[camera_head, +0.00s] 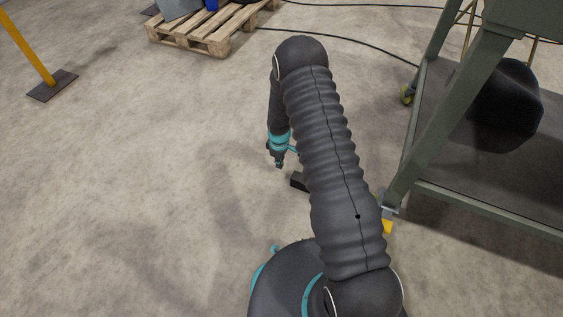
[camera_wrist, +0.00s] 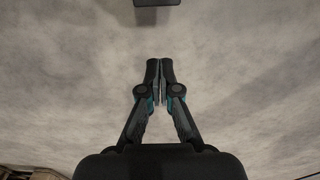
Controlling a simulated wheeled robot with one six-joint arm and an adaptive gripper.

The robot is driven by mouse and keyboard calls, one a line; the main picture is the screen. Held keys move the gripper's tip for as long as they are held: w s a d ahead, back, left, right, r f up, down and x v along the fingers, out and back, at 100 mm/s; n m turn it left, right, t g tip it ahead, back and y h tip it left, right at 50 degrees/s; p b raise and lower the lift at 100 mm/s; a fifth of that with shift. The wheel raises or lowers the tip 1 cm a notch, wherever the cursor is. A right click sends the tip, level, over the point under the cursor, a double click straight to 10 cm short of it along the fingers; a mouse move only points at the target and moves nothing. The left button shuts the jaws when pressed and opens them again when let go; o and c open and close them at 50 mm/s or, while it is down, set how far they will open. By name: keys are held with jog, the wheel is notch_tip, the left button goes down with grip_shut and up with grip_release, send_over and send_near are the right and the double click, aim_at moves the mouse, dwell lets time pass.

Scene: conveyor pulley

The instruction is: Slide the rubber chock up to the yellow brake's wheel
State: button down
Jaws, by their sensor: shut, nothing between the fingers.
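The rubber chock (camera_head: 298,181) is a small dark block on the concrete floor, partly hidden by my arm in the head view. A dark block at the top edge of the wrist view (camera_wrist: 157,2) appears to be the same chock, cut off by the frame. My gripper (camera_head: 280,163) points down just left of the chock and is apart from it. In the wrist view my gripper (camera_wrist: 160,64) has its fingers together with nothing between them. The yellow brake (camera_head: 387,227) shows low at the foot of the green frame, mostly hidden behind my arm. Its wheel cannot be made out clearly.
A green steel frame (camera_head: 447,120) with a dark lower shelf (camera_head: 440,165) stands at the right. Another caster (camera_head: 407,94) is farther back. A wooden pallet (camera_head: 215,37) and a yellow post (camera_head: 28,48) stand at the back left. The floor at left is clear.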

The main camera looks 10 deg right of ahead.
aim_at(280, 177)
notch_tip(280, 177, down, 7)
jog(key=shift+r+b, duration=0.1)
jog(key=shift+b, duration=0.25)
jog(key=shift+s+d+r, duration=0.2)
jog(key=shift+s+d, duration=0.5)
jog(key=shift+d, duration=0.3)
jog(key=shift+s+d, duration=0.5)
jog(key=shift+d, duration=0.15)
